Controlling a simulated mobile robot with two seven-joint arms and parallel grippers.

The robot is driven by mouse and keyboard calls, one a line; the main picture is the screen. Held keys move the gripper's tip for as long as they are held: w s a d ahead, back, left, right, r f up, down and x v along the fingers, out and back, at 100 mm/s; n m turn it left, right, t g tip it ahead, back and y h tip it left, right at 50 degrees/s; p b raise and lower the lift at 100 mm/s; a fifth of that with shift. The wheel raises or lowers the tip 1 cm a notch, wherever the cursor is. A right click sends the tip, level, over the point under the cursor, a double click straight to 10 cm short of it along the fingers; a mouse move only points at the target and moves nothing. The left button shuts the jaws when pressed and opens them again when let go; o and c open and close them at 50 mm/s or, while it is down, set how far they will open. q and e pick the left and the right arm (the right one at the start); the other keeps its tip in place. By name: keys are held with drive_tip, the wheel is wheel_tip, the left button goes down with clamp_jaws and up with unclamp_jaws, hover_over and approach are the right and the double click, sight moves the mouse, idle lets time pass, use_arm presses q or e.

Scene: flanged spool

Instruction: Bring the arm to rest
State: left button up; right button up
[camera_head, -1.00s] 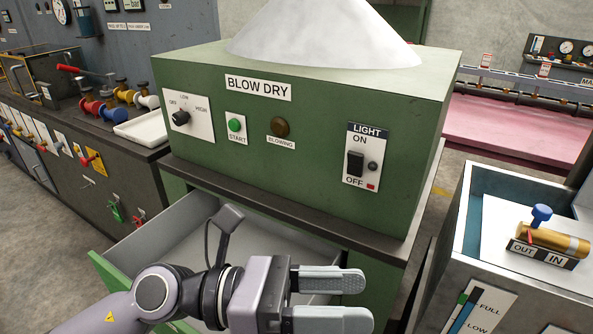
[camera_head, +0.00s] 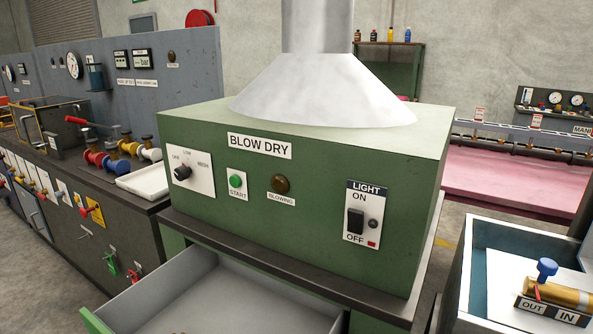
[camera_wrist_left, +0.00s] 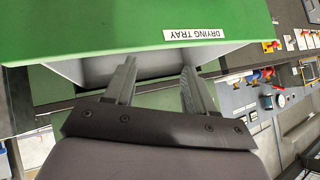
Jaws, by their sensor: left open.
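My left gripper (camera_wrist_left: 158,88) shows in the left wrist view with its two fingers apart and nothing between them. Beyond the fingers is the green front of a drawer labelled DRYING TRAY (camera_wrist_left: 110,30). I cannot tell whether the fingertips touch it. In the head view the same drawer (camera_head: 215,300) stands pulled out below the green blow dry box (camera_head: 310,190). Neither arm shows in the head view. My right gripper is not in view.
The blow dry box carries a dial (camera_head: 182,172), a green start button (camera_head: 235,181) and a light switch (camera_head: 355,221). Valves and a white tray (camera_head: 145,181) are on the left bench. A blue-lined bin (camera_head: 480,255) with a brass cylinder (camera_head: 560,292) is at the right.

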use_arm(q)
drive_tip(key=s+a+f+n+g, duration=0.1)
drive_tip(key=s+f+n+g, duration=0.15)
drive_tip(key=s, duration=0.35)
drive_tip(key=s+a+f+n+g, duration=0.1)
drive_tip(key=s+f+g, duration=0.3)
drive_tip(key=s, duration=0.3)
drive_tip(key=w+d+f+t+h+p, duration=0.1)
drive_tip(key=w+d+f+t+h, duration=0.1)
drive_tip(key=w+f+t, duration=0.5)
drive_tip(key=shift+d+f+m, duration=0.35)
drive_tip(key=shift+d+f, duration=0.25)
